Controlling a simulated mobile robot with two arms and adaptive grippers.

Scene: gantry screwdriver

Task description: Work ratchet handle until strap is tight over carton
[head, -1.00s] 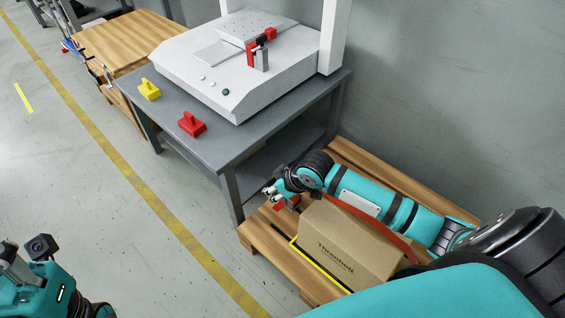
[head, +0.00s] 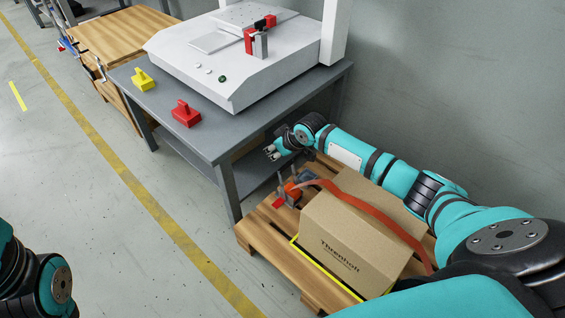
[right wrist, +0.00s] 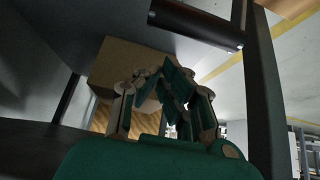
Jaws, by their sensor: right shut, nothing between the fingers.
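The brown carton (head: 340,238) stands on a wooden pallet (head: 257,236). An orange-red strap (head: 372,212) runs over its top; I cannot tell how tight it is. The ratchet (head: 291,192), orange-red and grey, sits at the strap's left end beside the carton, with a red handle-like part low on its left. My right gripper (head: 272,152) is shut and empty, above and left of the ratchet and apart from it, close to the table. Its fingers also show in the right wrist view (right wrist: 165,88). My left gripper is out of view.
A grey table (head: 215,140) with a lower shelf stands just left of the right gripper. It bears a white machine (head: 235,70), a red block (head: 186,114) and a yellow block (head: 143,79). A grey wall is behind; the floor at left is clear.

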